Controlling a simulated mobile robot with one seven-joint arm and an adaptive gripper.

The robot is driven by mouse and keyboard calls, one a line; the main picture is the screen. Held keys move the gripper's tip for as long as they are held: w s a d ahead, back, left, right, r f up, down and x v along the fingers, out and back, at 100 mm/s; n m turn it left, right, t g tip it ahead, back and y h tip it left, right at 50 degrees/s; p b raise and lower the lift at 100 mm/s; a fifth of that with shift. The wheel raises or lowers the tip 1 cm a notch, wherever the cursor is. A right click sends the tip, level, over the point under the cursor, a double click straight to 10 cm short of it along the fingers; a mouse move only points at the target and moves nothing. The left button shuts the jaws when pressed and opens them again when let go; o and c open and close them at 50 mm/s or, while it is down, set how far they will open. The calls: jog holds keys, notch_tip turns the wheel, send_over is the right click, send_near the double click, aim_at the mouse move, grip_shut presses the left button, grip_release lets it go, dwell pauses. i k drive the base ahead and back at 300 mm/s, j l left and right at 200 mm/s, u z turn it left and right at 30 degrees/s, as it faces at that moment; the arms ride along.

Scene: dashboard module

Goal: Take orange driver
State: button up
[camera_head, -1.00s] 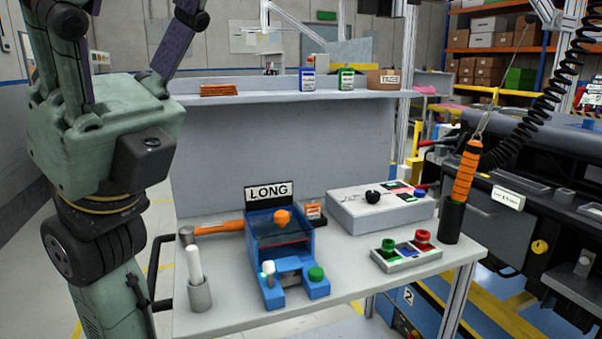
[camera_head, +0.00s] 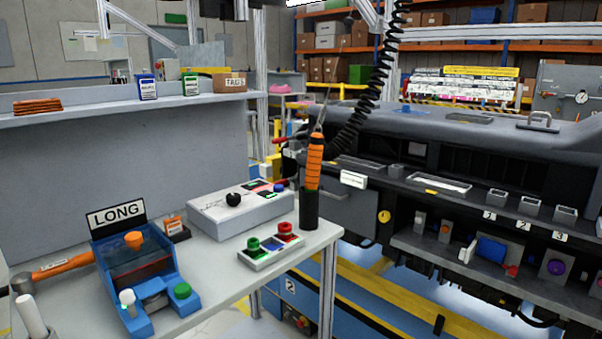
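The orange driver (camera_head: 315,163) stands upright in a black cylindrical holder (camera_head: 309,209) at the right end of the grey workbench. Its grip is orange with dark bands, and a cable or hook runs up from its top beside a black coiled cord (camera_head: 378,95). The driver's lower end is hidden in the holder. My gripper is not in view now.
The bench (camera_head: 216,258) also holds a blue LONG fixture (camera_head: 135,268), a grey control box (camera_head: 240,212), a button tray (camera_head: 271,251) and an orange-handled hammer (camera_head: 62,267). The dark dashboard module (camera_head: 450,165) stands to the right. Free floor shows between them.

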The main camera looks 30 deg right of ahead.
aim_at(317, 140)
jog(key=i+l, duration=0.3)
jog(key=l, duration=0.2)
jog(key=i+l, duration=0.35)
jog(key=l, duration=0.1)
